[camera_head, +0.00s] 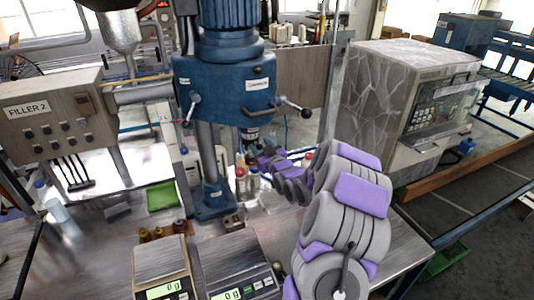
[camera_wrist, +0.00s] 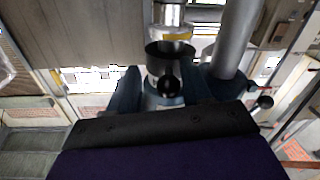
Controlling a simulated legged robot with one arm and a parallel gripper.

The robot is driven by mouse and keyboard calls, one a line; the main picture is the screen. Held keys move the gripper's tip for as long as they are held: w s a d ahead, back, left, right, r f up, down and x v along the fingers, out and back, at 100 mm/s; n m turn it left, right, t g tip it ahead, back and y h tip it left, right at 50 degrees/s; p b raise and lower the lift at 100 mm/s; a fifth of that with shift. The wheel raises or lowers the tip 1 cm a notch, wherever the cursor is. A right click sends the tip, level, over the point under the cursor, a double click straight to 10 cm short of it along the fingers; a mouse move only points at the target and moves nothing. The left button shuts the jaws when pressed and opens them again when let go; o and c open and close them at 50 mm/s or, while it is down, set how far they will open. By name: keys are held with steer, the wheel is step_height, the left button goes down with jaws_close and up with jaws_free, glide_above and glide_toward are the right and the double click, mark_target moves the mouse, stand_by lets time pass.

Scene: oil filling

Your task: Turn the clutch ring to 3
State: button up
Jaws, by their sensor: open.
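A blue drill press (camera_head: 225,85) stands on the metal bench in the head view. Under its head hangs a dark spindle end (camera_head: 250,133), with my gripper (camera_head: 256,155) close below it. In the wrist view, a metal cylinder with a yellow band and a dark ring (camera_wrist: 168,52) below it shows at the upper middle. I take this dark ring to be the clutch ring; no number on it can be read. My gripper (camera_wrist: 162,88) is open, its dark blue fingers on either side of the ring's lower part. Whether they touch it cannot be told.
The press column (camera_wrist: 238,40) stands right of the ring in the wrist view. Handles (camera_head: 292,106) stick out from the press head. Small bottles (camera_head: 247,180) stand by the column; two scales (camera_head: 150,262) reading 0 g sit in front. A grey machine (camera_head: 385,100) stands right.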

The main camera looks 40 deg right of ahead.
steer(key=s+a+b, duration=0.3)
steer(key=s+b, duration=0.7)
steer(key=s, duration=0.7)
